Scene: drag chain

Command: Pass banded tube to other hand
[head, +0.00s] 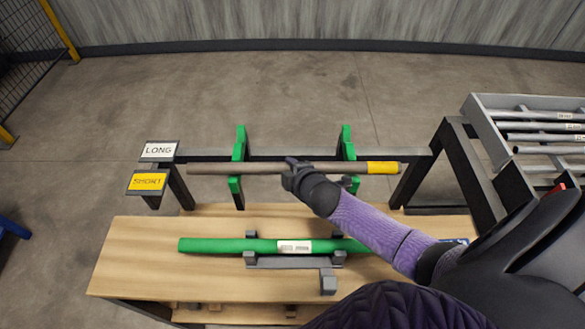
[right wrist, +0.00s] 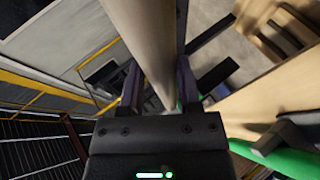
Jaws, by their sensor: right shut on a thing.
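The banded tube (head: 215,169) is a long grey-brown tube with a yellow band near its right end. It is roughly level in the head view. My right gripper (head: 293,177) is shut around it near its middle. In the right wrist view the tube (right wrist: 146,45) runs between the two fingers of my right gripper (right wrist: 158,88). In the head view the tube crosses two green brackets (head: 237,185) on a dark rail; I cannot tell whether it touches them. My left gripper is not in view.
A green tube (head: 215,245) with a white label lies in a grey holder on the wooden table (head: 130,260). "LONG" (head: 159,150) and "SHORT" (head: 147,182) signs stand at left. A grey rack (head: 487,104) with several tubes stands at right. The floor behind is clear.

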